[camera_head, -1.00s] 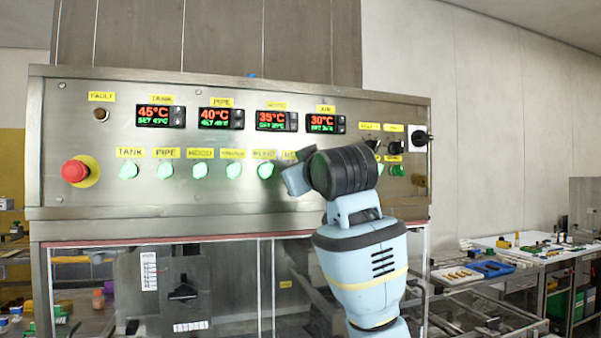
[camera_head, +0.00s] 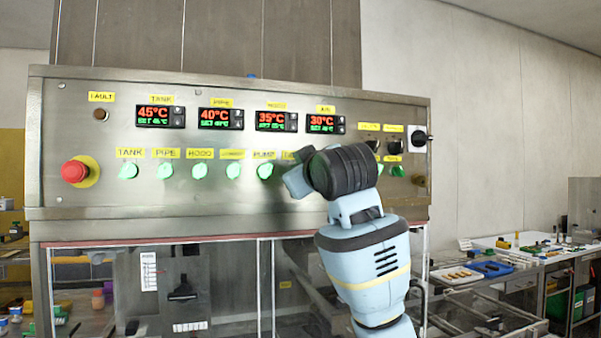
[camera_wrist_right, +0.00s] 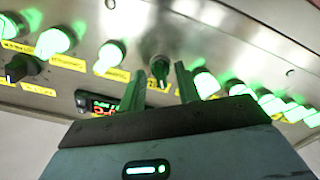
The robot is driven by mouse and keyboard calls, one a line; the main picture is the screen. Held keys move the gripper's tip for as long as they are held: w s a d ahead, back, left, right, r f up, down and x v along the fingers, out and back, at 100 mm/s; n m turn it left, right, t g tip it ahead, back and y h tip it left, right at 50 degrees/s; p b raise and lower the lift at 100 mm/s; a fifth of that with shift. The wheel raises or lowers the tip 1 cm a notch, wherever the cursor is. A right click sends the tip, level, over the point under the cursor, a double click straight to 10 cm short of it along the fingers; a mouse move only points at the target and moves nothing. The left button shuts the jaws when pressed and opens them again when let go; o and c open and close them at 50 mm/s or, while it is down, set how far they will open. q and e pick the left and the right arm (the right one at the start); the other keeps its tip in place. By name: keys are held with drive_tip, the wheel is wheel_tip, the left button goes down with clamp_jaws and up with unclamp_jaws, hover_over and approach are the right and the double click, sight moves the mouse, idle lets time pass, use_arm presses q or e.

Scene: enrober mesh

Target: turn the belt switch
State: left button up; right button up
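The switch panel (camera_head: 60,120) fills the upper head view, with a row of lit green knobs under yellow labels. My right gripper (camera_head: 296,180) is up against it, right of the PUMP knob (camera_head: 265,171), and hides the switch and most of the label there. In the right wrist view my right gripper (camera_wrist_right: 160,86) is open. A dark, unlit knob (camera_wrist_right: 160,68) with a round metal collar shows between and just beyond its two fingertips. I cannot tell whether a finger touches it. My left gripper is not in view.
A red emergency button (camera_head: 75,171) sits at the panel's left end. Black rotary switches (camera_head: 394,147) sit at its right end. Temperature displays (camera_head: 221,118) run above the knobs. A table (camera_head: 520,250) with blue trays stands at the right.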

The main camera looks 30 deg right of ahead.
drive_tip(key=v, duration=0.7)
drive_tip(key=shift+s, duration=0.4)
idle(0.3)
